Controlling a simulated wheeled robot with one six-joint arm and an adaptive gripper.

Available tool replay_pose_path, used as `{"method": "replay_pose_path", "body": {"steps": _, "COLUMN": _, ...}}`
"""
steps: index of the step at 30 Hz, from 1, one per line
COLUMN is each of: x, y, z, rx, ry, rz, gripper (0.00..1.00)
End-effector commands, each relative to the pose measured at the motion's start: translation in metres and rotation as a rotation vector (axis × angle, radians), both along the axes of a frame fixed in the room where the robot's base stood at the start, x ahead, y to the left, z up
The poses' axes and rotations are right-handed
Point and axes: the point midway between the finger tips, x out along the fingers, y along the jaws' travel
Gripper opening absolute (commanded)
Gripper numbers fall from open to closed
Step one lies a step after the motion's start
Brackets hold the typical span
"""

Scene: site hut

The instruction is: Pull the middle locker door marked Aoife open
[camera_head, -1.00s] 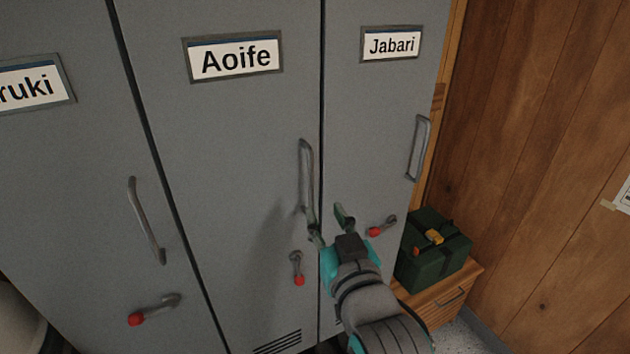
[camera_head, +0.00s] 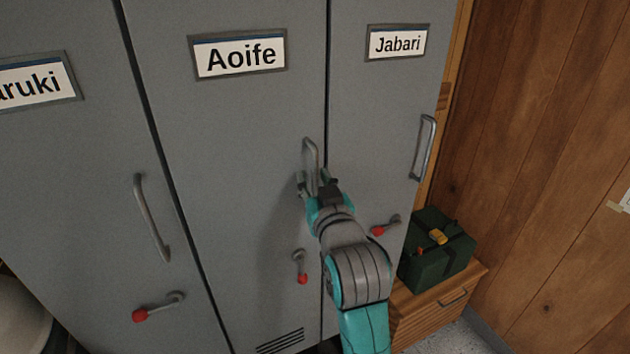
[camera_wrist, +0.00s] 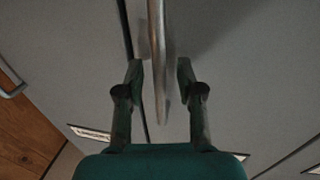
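The grey middle locker door (camera_head: 235,130) marked Aoife looks closed, flush with its neighbours. Its upright metal bar handle (camera_head: 311,152) is near the door's right edge. A small lever with a red knob (camera_head: 302,270) hangs straight down below the handle. My gripper (camera_head: 314,184) is at the lower part of the handle. In the wrist view, the handle (camera_wrist: 157,50) runs between the two spread fingers of my gripper (camera_wrist: 161,72), with a visible gap on both sides. The gripper is open and its lower handle section is partly hidden in the head view.
The left locker (camera_head: 80,160) and the Jabari locker (camera_head: 378,120) stand either side, their red-knobbed levers turned sideways. A dark green box (camera_head: 436,258) sits on a low wooden cabinet (camera_head: 430,305) at right, by a wood-panelled wall (camera_head: 540,150).

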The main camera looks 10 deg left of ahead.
Motion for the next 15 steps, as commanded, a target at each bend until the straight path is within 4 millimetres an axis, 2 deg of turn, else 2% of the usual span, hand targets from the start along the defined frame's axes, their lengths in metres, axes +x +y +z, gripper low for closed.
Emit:
{"method": "replay_pose_path", "body": {"steps": 5, "x": -0.0002, "y": -0.0001, "z": 0.0001, "rx": 0.000, "ry": 0.000, "rz": 0.000, "gripper": 0.37}}
{"method": "replay_pose_path", "body": {"steps": 9, "x": -0.0003, "y": -0.0001, "z": 0.0002, "rx": 0.000, "ry": 0.000, "rz": 0.000, "gripper": 0.02}}
{"method": "replay_pose_path", "body": {"steps": 15, "x": -0.0003, "y": -0.0001, "z": 0.0002, "rx": 0.000, "ry": -0.001, "rz": 0.000, "gripper": 0.00}}
